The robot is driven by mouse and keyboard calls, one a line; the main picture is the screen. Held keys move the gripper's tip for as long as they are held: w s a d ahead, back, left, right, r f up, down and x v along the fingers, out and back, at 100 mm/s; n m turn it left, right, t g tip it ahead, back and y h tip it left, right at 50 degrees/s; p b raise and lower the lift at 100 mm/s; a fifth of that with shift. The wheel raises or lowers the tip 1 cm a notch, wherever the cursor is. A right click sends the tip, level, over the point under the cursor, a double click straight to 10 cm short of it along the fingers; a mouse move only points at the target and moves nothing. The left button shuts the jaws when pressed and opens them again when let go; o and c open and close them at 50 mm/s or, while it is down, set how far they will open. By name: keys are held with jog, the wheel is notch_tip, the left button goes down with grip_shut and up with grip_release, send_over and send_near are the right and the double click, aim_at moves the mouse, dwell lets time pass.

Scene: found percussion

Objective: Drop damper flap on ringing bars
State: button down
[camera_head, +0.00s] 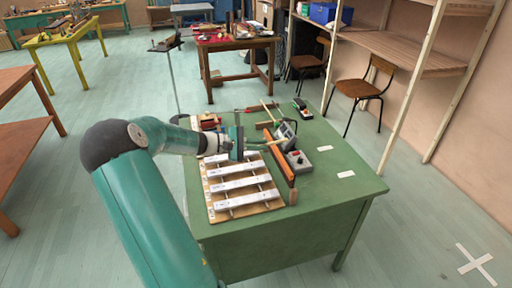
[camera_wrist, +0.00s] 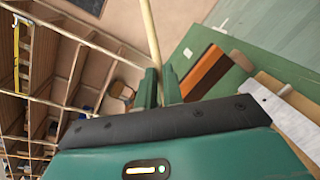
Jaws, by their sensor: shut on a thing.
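Several silver metal bars (camera_head: 240,183) lie across a pale wooden board (camera_head: 215,213) on the green table. A long orange-brown flap (camera_head: 281,160) runs along the right side of the bars and appears raised on edge, not lying over them. It also shows in the wrist view (camera_wrist: 205,72), right of my fingers. My gripper (camera_head: 242,147) is above the far end of the bars, shut on a thin pale stick (camera_wrist: 151,35) that extends out beyond the fingers. In the head view the stick points right, towards the flap; I cannot tell whether they touch. One bar (camera_wrist: 285,122) shows in the wrist view.
A grey box (camera_head: 299,161) with a red part sits right of the flap, with a dark device (camera_head: 286,132) behind it. Other small items lie at the table's far edge. The table's front right is clear except for white marks (camera_head: 346,174).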

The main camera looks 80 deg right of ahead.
jog(key=s+d+r, duration=0.4)
jog(key=s, duration=0.3)
jog(key=d+f+x, duration=0.1)
jog(key=f+x, duration=0.1)
jog(key=x, duration=0.9)
jog(key=shift+w+d, duration=0.15)
jog(key=shift+d, duration=0.05)
notch_tip(320, 180, up, 7)
jog(key=w, duration=0.1)
jog(key=shift+w+a, duration=0.25)
jog(key=shift+a, duration=0.15)
dwell(0.3)
